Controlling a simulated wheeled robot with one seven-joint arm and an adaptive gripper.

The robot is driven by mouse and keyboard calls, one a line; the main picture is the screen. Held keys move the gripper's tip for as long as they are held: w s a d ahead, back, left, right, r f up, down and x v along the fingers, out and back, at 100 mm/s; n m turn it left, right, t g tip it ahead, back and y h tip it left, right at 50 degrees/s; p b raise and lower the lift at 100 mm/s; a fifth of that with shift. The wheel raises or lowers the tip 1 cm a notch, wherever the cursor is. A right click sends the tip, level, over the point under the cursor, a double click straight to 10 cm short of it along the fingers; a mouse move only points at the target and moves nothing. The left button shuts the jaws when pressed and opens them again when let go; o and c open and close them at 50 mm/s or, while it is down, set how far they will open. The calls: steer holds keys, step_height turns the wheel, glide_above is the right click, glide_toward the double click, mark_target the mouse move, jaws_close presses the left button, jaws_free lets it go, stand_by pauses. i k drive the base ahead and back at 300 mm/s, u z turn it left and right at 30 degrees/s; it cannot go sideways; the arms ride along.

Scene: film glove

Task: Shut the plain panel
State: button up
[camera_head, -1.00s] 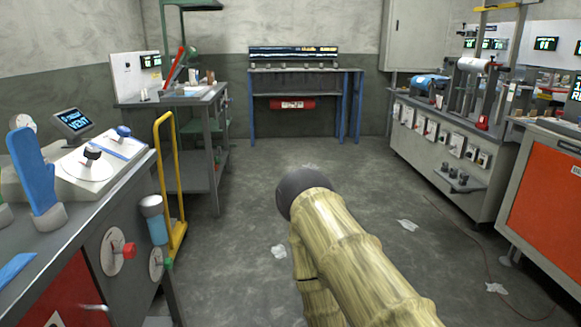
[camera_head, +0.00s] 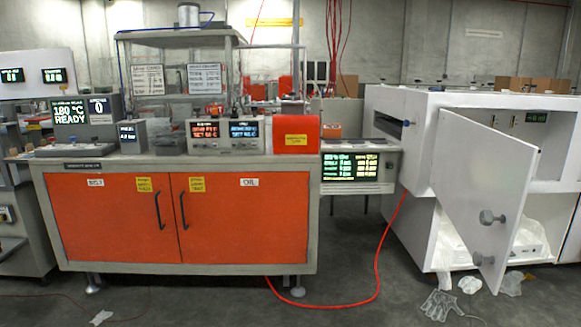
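A plain white panel (camera_head: 472,180) stands swung open at the right in the head view. It hangs on the front of a large white cabinet (camera_head: 408,150) and juts out toward me at an angle. Behind the panel, part of the cabinet's inside shows, with whitish film-like material low down. The panel hides part of the cabinet front. My gripper is not in view.
An orange-doored cabinet (camera_head: 105,220) with instruments on top fills the left and middle. A red hose (camera_head: 379,262) lies across the floor toward the white cabinet. A clear glove (camera_head: 443,304) and crumpled film (camera_head: 511,283) lie below the panel. The front floor is mostly clear.

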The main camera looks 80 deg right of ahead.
mark_target(477, 167)
steer(key=z, duration=3.8)
steer(key=i, duration=1.65)
